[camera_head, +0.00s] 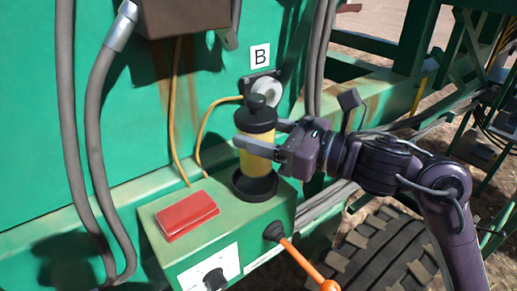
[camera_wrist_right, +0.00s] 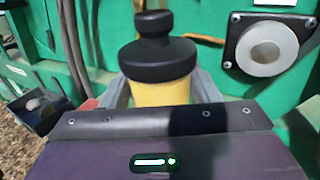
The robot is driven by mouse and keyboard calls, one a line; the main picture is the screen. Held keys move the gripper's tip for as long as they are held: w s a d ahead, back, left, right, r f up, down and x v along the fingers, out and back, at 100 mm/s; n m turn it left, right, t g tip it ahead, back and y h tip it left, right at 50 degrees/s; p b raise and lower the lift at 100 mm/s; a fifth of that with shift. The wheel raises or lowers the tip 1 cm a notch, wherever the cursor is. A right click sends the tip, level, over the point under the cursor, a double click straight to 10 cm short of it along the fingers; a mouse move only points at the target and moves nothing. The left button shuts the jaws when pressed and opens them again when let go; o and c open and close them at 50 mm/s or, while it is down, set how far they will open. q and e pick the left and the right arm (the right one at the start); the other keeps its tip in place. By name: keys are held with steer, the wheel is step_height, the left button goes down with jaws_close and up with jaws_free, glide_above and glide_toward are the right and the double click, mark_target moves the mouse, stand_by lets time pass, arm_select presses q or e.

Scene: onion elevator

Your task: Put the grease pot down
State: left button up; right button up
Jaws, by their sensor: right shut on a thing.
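The grease pot (camera_head: 257,157) has a yellow body and a black cap, and it is upright. Its base is at a round black holder (camera_head: 254,185) on top of the green box (camera_head: 230,212); I cannot tell whether it bears on it fully. My right gripper (camera_head: 262,142) is shut on the pot from the right, one finger in front and one behind. In the right wrist view the pot (camera_wrist_right: 160,75) stands between the two fingers (camera_wrist_right: 160,92), its lower part hidden by the gripper body. My left gripper is not in view.
A red flat object (camera_head: 187,215) lies on the box, left of the pot. An orange-handled lever (camera_head: 300,262) sticks out in front. A round grey fitting (camera_head: 266,90) is on the green wall behind, below a "B" label (camera_head: 260,56). Hoses hang at left.

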steer(key=f, duration=0.3)
steer(key=shift+w+a+p, duration=0.15)
steer(key=shift+a+p, duration=0.2)
steer(key=shift+p, duration=0.05)
steer(key=shift+d+f, duration=0.15)
steer(key=shift+f, duration=0.3)
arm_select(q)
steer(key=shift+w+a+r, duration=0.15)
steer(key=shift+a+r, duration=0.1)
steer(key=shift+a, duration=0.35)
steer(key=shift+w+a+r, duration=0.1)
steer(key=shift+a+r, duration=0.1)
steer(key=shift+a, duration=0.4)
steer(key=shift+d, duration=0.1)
arm_select(e)
steer(key=shift+f, duration=0.1)
steer(key=shift+f, duration=0.1)
steer(key=o, duration=0.7)
steer(key=shift+c, duration=0.2)
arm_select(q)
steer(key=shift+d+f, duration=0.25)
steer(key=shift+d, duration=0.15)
arm_select(e)
steer(key=o, duration=0.5)
steer(key=shift+c, duration=0.2)
